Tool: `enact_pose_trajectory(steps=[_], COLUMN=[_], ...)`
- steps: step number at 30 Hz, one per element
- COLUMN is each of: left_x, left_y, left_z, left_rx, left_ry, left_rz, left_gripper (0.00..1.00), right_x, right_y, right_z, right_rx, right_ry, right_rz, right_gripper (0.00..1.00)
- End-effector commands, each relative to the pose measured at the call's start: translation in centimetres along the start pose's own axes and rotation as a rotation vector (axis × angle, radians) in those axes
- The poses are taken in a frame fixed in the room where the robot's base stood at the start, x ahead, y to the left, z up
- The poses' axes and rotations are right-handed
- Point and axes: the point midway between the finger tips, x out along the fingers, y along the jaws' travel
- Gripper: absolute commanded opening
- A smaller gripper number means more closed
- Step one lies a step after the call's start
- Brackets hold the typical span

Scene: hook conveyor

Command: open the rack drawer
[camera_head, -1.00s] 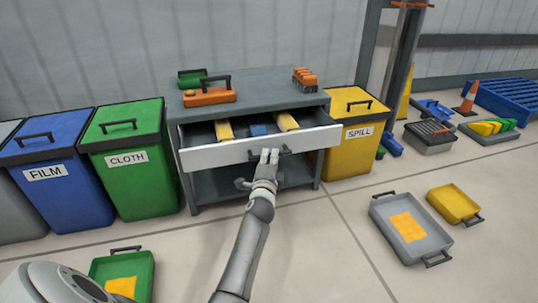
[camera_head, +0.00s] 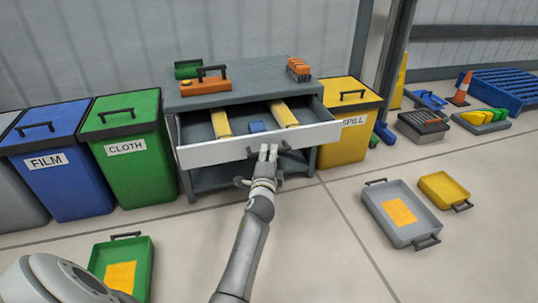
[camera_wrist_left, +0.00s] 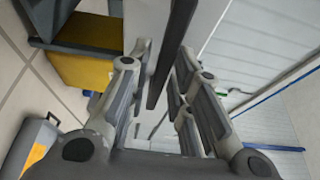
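The rack is a grey cabinet (camera_head: 205,183) with a flat top and an open lower shelf. Its drawer (camera_head: 225,149) has a white front and stands well out of the rack. The dark drawer handle (camera_head: 285,150) is on the front and is partly hidden by my left gripper (camera_head: 268,153). In the left wrist view the dark handle bar (camera_wrist_left: 178,35) runs between the two fingers of my left gripper (camera_wrist_left: 164,75), which look closed around it. My right gripper is out of view.
Film (camera_head: 65,190) and cloth (camera_head: 135,165) bins stand left of the rack. The yellow spill bin (camera_head: 345,148) stands close at the right, behind the drawer's right end. Green (camera_head: 140,260) and grey (camera_head: 385,215) trays lie on the floor.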

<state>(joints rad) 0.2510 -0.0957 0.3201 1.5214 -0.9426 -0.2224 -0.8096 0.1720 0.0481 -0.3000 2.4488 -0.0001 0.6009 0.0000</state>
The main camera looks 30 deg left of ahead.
Motion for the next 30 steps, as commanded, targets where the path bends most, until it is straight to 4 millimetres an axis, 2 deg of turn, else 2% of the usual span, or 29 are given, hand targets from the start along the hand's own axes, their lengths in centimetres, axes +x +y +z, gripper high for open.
enact_pose_trajectory(steps=[13, 24, 30], left_x=[-0.5, -5.9, -7.4], left_y=[0.0, 0.1, 0.0], left_z=[0.0, -0.1, 0.0], left_rx=[0.001, 0.0, 0.0], left_ry=[0.0, 0.001, 0.0], left_rz=[0.0, 0.001, 0.0], left_gripper=[0.32, 0.32, 0.32], right_x=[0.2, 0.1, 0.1], right_y=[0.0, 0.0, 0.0], right_z=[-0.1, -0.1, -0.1], right_rx=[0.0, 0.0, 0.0], right_ry=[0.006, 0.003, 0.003], right_rz=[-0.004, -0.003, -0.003], right_gripper=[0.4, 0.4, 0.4])
